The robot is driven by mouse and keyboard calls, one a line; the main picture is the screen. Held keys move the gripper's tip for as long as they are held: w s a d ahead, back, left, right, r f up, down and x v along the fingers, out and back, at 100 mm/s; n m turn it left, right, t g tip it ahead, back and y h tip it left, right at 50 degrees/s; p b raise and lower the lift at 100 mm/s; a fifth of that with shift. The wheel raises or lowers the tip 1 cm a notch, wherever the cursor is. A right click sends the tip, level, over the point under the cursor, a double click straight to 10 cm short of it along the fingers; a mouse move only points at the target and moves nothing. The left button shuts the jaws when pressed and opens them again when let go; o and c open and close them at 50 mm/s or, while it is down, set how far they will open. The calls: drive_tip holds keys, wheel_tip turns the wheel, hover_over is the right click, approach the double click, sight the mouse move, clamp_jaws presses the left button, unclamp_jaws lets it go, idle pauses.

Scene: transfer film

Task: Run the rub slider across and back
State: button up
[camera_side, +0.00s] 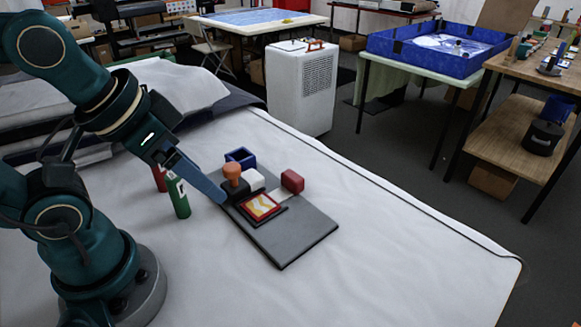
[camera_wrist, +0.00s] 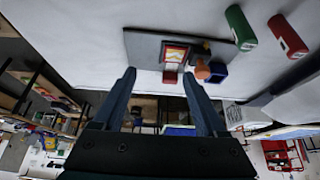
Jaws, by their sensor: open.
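A dark grey board (camera_side: 295,235) lies on the white table and also shows in the wrist view (camera_wrist: 143,48). On it is a red-framed yellow and orange film panel (camera_side: 261,207), also in the wrist view (camera_wrist: 175,54). A red block (camera_side: 292,181), possibly the rub slider, sits at the board's edge beside the panel, with a pale strip near it; it shows in the wrist view too (camera_wrist: 170,77). An orange knob (camera_side: 233,171) stands near a white block (camera_side: 255,179). My gripper (camera_wrist: 158,74) is open and empty, its fingers spread above the board's left side in the side view.
A blue open box (camera_side: 240,157) stands behind the orange knob. The table (camera_side: 410,265) right of the board is clear.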

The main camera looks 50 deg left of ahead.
drive_tip(key=n+g, duration=0.6)
drive_tip(key=n, duration=0.3)
hover_over(231, 166)
wheel_tip(231, 166, down, 3)
drive_tip(key=shift+d+f, duration=0.1)
drive_tip(key=shift+f, duration=2.65)
clamp_jaws()
